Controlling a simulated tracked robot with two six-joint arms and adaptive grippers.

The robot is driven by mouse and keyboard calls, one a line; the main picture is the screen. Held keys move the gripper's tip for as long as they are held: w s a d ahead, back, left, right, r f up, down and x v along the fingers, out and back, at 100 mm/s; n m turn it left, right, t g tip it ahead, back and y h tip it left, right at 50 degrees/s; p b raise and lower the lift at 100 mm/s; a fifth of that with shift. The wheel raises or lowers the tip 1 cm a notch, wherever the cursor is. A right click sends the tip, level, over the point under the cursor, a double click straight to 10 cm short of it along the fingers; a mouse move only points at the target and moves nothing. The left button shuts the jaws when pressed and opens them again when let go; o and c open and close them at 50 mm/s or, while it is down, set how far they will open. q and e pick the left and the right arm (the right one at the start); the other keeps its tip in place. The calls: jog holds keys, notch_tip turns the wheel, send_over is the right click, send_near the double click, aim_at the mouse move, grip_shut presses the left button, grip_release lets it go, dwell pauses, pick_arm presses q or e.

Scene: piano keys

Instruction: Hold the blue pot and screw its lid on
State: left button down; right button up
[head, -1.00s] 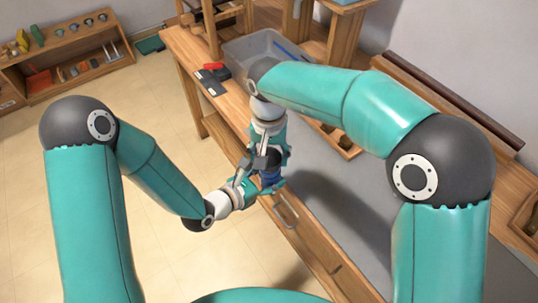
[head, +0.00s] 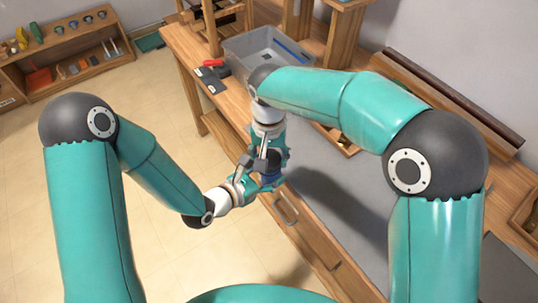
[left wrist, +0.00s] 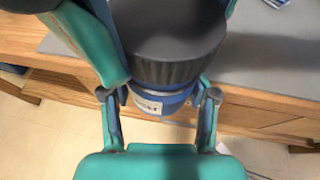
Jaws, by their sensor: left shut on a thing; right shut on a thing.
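The blue pot (left wrist: 160,104), with a white label, stands between the two fingers of my left gripper (left wrist: 159,97), which is shut on it from the side. In the head view only a small blue patch of the pot (head: 269,179) shows between the grippers. The dark grey ribbed lid (left wrist: 168,71) sits directly over the pot, with no clear gap; how far its thread is engaged cannot be seen. My right gripper (head: 268,165) points down from above and is shut on the lid. Its fingers flank the lid in the left wrist view.
The grippers work near the front edge of a wooden workbench (head: 318,245) with a grey top. A grey bin (head: 244,62) and red-handled tool (head: 214,63) lie toward the back. A wooden shelf (head: 65,50) stands far left. The floor at left is clear.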

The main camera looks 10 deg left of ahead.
jog(key=shift+f, duration=0.55)
jog(key=m, duration=0.5)
jog(key=shift+m, duration=0.3)
jog(key=m, duration=0.6)
jog(key=shift+a, duration=0.15)
jog(key=m, duration=0.7)
jog(key=shift+w, duration=0.15)
jog(key=m, duration=0.5)
jog(key=o, duration=0.9)
